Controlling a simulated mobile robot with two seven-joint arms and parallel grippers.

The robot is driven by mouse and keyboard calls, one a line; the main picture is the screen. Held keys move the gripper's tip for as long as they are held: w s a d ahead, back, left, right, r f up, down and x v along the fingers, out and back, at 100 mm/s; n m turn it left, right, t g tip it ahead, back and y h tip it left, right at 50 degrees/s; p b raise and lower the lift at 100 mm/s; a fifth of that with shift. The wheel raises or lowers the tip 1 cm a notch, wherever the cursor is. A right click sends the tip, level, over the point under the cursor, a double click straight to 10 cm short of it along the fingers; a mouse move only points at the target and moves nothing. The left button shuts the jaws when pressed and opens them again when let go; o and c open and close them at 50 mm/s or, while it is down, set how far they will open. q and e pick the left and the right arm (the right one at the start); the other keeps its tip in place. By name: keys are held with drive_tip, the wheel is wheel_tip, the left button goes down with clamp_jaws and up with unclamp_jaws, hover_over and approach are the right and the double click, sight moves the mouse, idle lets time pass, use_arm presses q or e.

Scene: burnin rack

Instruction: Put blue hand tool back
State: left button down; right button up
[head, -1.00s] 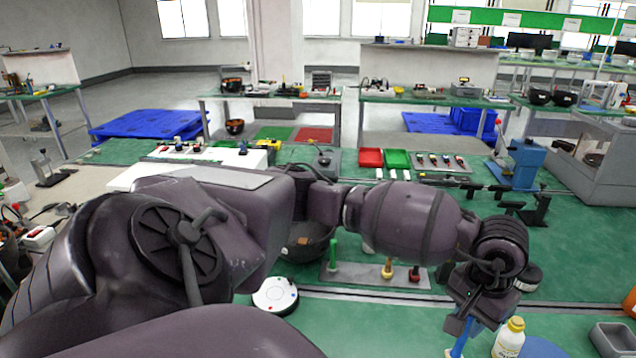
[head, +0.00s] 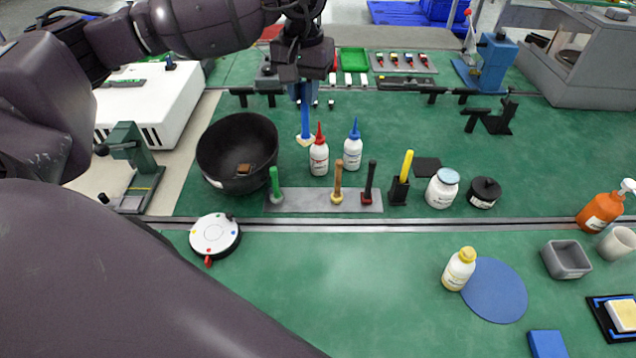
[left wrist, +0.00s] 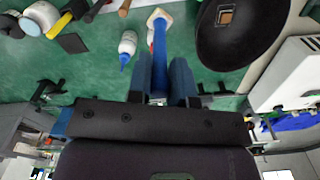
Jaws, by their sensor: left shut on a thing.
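The blue hand tool (head: 305,122) hangs upright, its cream head (head: 305,140) downward, in my left gripper (head: 304,92), which is shut on its handle. In the left wrist view the tool (left wrist: 160,55) runs out between the fingers (left wrist: 159,84). The grey tool rack (head: 310,205) lies in front of it, nearer to me, holding a green tool (head: 275,185), a brown-handled tool (head: 337,183) and a dark-handled tool (head: 369,182). A gap shows on the rack between the green and brown tools. My right gripper is not in view.
A black bowl (head: 225,160) stands left of the held tool. A red-tipped bottle (head: 319,157) and a blue-tipped bottle (head: 352,152) stand close to its right. A black holder (head: 398,191) with a yellow handle stands right of the rack. A rail (head: 420,221) crosses in front.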

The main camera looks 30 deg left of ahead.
sight(303, 131)
use_arm(q)
drive_tip(key=shift+w+a+r, duration=0.15)
drive_tip(key=shift+w+a, duration=0.1)
drive_tip(key=shift+w, duration=0.05)
drive_tip(key=shift+f, duration=0.4)
drive_tip(key=f, duration=0.5)
drive_tip(key=shift+s, duration=0.3)
wheel_tip(303, 131, down, 14)
drive_tip(key=shift+p, duration=0.4)
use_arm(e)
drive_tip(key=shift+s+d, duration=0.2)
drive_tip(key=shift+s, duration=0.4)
use_arm(q)
drive_tip(key=shift+w, duration=0.1)
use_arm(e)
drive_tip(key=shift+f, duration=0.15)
